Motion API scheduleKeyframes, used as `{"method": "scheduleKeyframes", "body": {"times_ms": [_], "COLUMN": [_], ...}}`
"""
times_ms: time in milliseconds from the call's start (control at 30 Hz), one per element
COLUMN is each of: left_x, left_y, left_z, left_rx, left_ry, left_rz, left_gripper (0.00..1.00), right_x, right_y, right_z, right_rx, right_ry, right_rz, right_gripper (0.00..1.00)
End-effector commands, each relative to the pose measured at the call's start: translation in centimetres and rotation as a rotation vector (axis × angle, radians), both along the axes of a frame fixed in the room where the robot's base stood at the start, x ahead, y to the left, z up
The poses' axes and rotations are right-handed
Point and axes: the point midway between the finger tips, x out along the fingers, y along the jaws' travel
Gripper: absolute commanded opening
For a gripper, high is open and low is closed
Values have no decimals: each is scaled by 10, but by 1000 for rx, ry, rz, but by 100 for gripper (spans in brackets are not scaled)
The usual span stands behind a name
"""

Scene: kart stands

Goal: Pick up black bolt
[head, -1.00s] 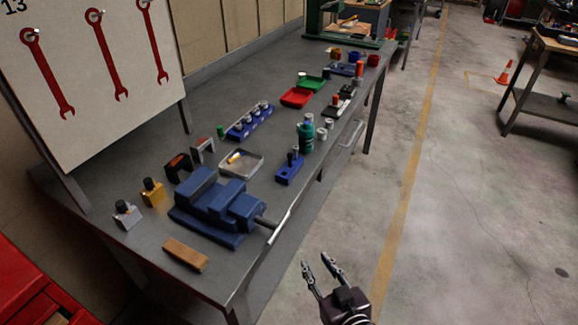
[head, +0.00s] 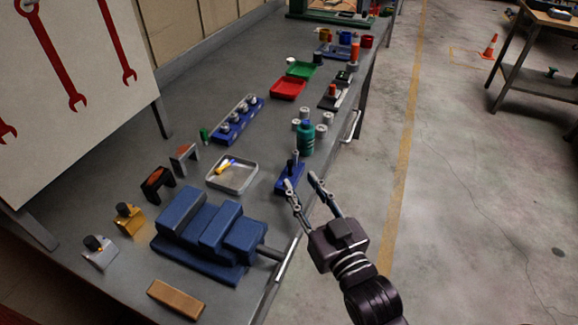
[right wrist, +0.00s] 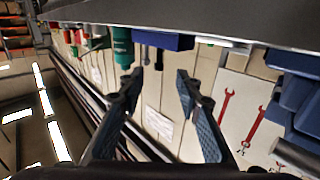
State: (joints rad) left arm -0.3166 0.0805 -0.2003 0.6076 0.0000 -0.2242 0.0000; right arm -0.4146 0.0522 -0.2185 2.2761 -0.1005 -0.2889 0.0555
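A blue block (head: 287,181) stands near the front edge of the workbench, just before the green bottle. Two upright pins stand in it; the dark one looks like the black bolt (head: 290,165), with a greyer pin (head: 296,156) close behind. My left gripper is out of view.
A green bottle (head: 306,139) with several pale cylinders stands just beyond the block. A blue vise (head: 212,237) sits nearer, its handle by the bench's front rail. A grey tray (head: 245,187) lies left of the block. The floor right of the bench is open.

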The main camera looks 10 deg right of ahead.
Motion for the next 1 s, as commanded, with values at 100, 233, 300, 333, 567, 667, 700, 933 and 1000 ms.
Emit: {"method": "scheduleKeyframes", "body": {"times_ms": [100,233,300,333,567,667,700,933,1000], "left_x": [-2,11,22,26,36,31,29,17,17], "left_y": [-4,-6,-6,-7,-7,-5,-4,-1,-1], "left_z": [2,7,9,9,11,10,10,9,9], "left_rx": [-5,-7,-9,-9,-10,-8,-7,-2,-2], "left_ry": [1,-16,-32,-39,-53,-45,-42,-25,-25], "left_rz": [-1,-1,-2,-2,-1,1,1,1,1], "left_gripper": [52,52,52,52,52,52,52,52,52], "right_x": [11,30,38,42,52,52,52,52,51], "right_y": [2,4,6,7,9,9,9,9,9], "right_z": [-1,-5,-6,-6,-8,-8,-8,-8,-8], "right_rx": [0,0,0,0,1,1,1,0,0], "right_ry": [0,-1,-2,-1,1,1,1,1,1], "right_rz": [0,0,0,0,0,0,0,0,0], "right_gripper": [32,32,32,32,32,32,32,9,1]}}
